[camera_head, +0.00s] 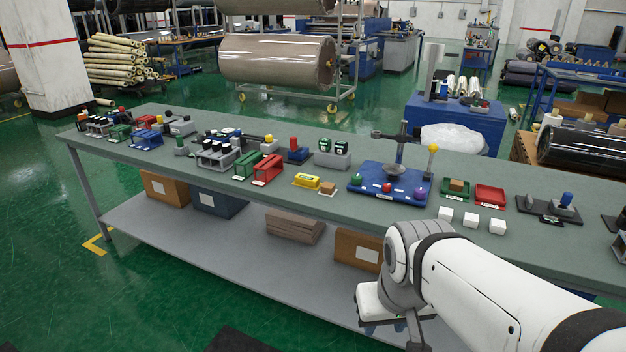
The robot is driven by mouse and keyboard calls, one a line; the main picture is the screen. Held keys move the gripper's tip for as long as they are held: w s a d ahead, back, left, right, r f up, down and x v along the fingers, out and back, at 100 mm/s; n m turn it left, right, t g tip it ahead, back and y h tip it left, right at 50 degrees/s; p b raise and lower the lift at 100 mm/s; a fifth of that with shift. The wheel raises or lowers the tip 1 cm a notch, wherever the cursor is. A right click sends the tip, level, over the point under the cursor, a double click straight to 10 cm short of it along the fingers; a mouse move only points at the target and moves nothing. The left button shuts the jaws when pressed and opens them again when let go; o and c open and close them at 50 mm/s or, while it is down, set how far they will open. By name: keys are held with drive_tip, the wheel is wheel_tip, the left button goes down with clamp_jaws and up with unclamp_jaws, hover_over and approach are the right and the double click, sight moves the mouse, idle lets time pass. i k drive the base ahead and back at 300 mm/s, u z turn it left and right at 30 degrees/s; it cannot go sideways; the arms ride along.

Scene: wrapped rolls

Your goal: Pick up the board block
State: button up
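Two small tan-brown blocks could be the board block, and I cannot tell which is meant. One tan block (328,187) sits on a small white card right of a yellow box. The other tan block (457,185) sits in a green tray (451,198) on the right part of the bench. My arm reaches in from the lower right, and its end with my gripper (390,318) hangs low in front of the bench's front edge, apart from both blocks.
The long green-topped bench (300,150) carries a yellow box (307,181), a blue base (362,197) with an upright post, a red tray (490,195) and several white cubes (470,220). Boxes stand on the grey lower shelf (220,235). The post rises between the tan blocks.

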sight(327, 188)
drive_tip(key=u, duration=0.3)
drive_tip(key=i, duration=1.95)
drive_tip(key=z, duration=0.7)
